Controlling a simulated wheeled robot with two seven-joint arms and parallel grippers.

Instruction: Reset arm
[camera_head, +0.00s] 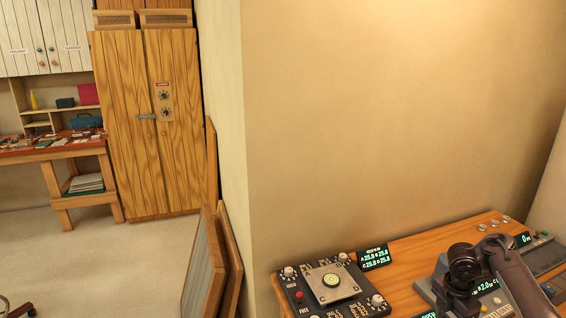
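A dark jointed arm part of mine shows at the bottom right, above the wooden bench (402,278). It appears to belong to my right arm, and its lower end runs out of the bottom of the picture. I see no gripper fingers on it. My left arm and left gripper are not in view.
A grey console (545,262) stands close around my arm. A wall corner (243,150) separates the bench from a wooden cabinet (153,125) and open floor.

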